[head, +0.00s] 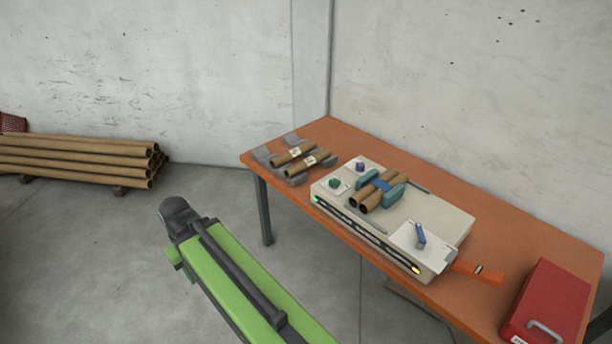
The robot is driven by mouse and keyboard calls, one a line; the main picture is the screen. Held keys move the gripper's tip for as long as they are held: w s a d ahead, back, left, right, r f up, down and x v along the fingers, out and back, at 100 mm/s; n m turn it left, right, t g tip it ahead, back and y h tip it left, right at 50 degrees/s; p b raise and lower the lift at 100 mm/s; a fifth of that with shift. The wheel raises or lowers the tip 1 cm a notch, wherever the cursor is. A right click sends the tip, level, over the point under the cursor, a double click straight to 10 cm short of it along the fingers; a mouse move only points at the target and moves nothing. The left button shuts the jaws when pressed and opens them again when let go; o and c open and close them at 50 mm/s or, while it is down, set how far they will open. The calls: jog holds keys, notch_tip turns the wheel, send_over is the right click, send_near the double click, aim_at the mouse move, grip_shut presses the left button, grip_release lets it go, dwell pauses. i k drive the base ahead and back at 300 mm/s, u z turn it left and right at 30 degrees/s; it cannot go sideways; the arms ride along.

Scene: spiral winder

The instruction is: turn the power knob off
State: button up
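A cream winder machine (443,213) stands on the orange table. A dark green knob (334,183) sits on a white plate at its left corner. A dark purple knob (360,167) sits behind it. A blue lever (420,236) stands up from a white plate on the right end. No readable label shows which is the power knob. A green light (315,199) glows at the front left and a yellow light (416,269) at the front right. My green arm reaches up from the bottom, left of the table and apart from the machine; my gripper is not in view.
Brown tubes (380,190) lie between teal blocks on the machine. Labelled tubes (302,158) rest on a grey holder at the table's left. A red box (548,302) is at the right. A tube stack (80,160) lies by the wall.

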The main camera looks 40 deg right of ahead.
aim_at(334, 184)
jog(key=u, duration=0.3)
jog(key=i, duration=1.45)
jog(key=z, duration=0.45)
